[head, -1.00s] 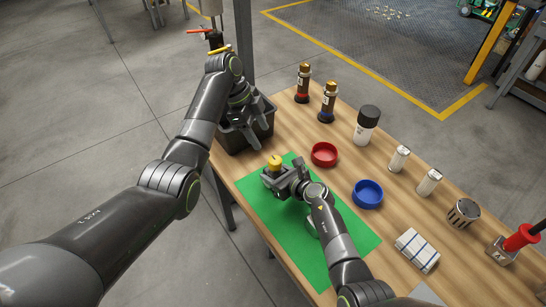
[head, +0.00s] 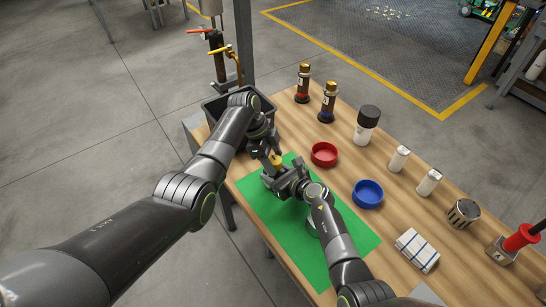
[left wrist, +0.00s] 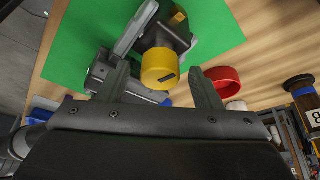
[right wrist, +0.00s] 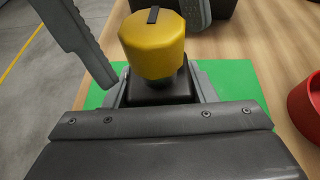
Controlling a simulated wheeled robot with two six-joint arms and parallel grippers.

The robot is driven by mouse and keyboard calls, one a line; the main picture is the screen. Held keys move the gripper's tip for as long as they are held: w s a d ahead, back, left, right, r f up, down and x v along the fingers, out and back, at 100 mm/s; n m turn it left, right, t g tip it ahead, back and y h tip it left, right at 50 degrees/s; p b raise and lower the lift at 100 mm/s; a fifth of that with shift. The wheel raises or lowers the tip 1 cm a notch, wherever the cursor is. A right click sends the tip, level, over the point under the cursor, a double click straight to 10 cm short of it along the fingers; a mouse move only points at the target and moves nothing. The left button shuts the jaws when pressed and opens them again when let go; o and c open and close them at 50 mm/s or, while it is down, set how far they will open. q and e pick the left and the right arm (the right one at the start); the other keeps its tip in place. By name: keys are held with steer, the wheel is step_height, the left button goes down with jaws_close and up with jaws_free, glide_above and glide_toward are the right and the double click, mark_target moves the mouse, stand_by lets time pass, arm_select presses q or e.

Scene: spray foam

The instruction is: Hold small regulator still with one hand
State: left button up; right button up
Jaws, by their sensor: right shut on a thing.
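The small regulator has a dark square body (right wrist: 160,88) and a yellow knob (right wrist: 152,42) on top. It stands upright over the green mat (head: 335,245). My right gripper (right wrist: 160,90) is shut on its dark body, with one finger on each side. My left gripper (left wrist: 165,80) is open, its fingers spread around the space by the yellow knob (left wrist: 160,68). In the head view the left gripper partly hides the knob (head: 275,160).
A red dish (head: 324,154) and a blue dish (head: 368,194) sit right of the mat. Several bottles and cans, including a black-capped spray can (head: 367,125), stand behind. A folded cloth (head: 417,250) lies at front right. A dark bin (head: 213,106) is at the left end.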

arm_select(q)
steer(key=c, duration=1)
steer(key=shift+o, duration=0.2)
steer(key=n, duration=0.2)
steer(key=n+t, duration=0.1)
steer(key=n, duration=0.1)
steer(key=shift+s+t, duration=0.15)
steer(key=shift+t, duration=0.15)
steer(key=n+t, duration=0.1)
steer(key=n, duration=0.2)
steer(key=shift+n, duration=0.3)
steer(key=n, duration=0.2)
steer(key=n+t+y, duration=0.1)
steer(key=shift+s+d+n+t, duration=0.1)
steer(key=shift+s+n+t, duration=0.05)
steer(key=shift+n+t, duration=0.2)
steer(key=shift+n+t+y, duration=0.35)
steer(key=shift+n+y, duration=0.25)
steer(key=shift+n, duration=1.25)
